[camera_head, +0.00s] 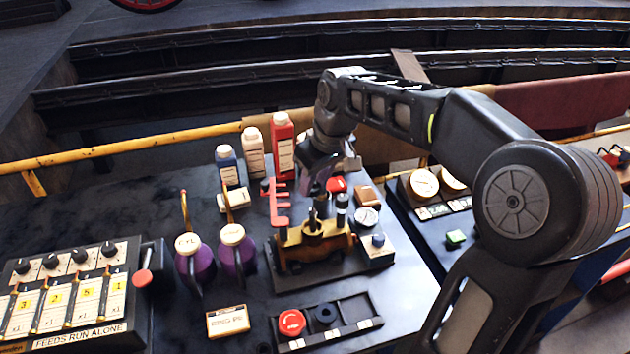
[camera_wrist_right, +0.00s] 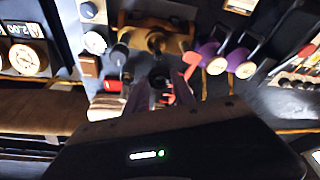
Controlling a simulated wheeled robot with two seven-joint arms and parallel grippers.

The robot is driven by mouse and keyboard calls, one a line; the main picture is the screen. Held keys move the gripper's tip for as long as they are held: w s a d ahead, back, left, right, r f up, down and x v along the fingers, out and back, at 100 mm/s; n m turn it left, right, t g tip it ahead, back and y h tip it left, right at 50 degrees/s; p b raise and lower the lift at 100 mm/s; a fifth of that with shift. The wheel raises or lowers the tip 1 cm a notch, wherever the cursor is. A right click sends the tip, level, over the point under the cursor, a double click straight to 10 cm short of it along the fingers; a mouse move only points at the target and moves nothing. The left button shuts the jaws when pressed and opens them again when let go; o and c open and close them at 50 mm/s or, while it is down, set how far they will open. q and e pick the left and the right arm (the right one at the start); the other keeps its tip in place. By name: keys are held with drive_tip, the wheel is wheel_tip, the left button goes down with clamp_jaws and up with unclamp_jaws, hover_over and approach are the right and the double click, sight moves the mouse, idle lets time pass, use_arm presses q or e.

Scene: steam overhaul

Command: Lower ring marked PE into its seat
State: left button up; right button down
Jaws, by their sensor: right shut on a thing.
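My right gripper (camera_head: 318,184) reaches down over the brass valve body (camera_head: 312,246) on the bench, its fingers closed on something. In the right wrist view its fingertips (camera_wrist_right: 160,88) sit either side of a small dark piece (camera_wrist_right: 158,83). I cannot read a PE mark on that piece or make out its full shape. Dark upright posts rise from the top of the brass body below the gripper. The seat cannot be told apart. A parts tray (camera_head: 336,331) in front holds a red round piece (camera_head: 291,322) and a black ring (camera_head: 325,315). My left gripper is out of view.
A red stepped piece (camera_head: 275,205) stands left of the brass body, close to the gripper. Two purple oil cans (camera_head: 238,250) stand further left. Bottles (camera_head: 254,152) stand behind, and a gauge (camera_head: 366,217) is at right.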

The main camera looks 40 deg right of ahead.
sight(314, 211)
drive_tip(key=shift+f, duration=0.1)
drive_tip(key=shift+f+b, duration=1.4)
drive_tip(key=shift+f, duration=0.4)
drive_tip(key=shift+f+b, duration=0.45)
drive_tip(key=shift+f, duration=0.05)
idle(0.4)
drive_tip(key=shift+f+b, duration=0.4)
drive_tip(key=shift+f, duration=0.05)
drive_tip(key=shift+f, duration=0.2)
idle(0.3)
drive_tip(key=shift+f+b, duration=0.55)
drive_tip(key=shift+b, duration=0.05)
drive_tip(key=shift+f, duration=0.2)
drive_tip(key=shift+f+b, duration=0.5)
drive_tip(key=shift+b, duration=0.05)
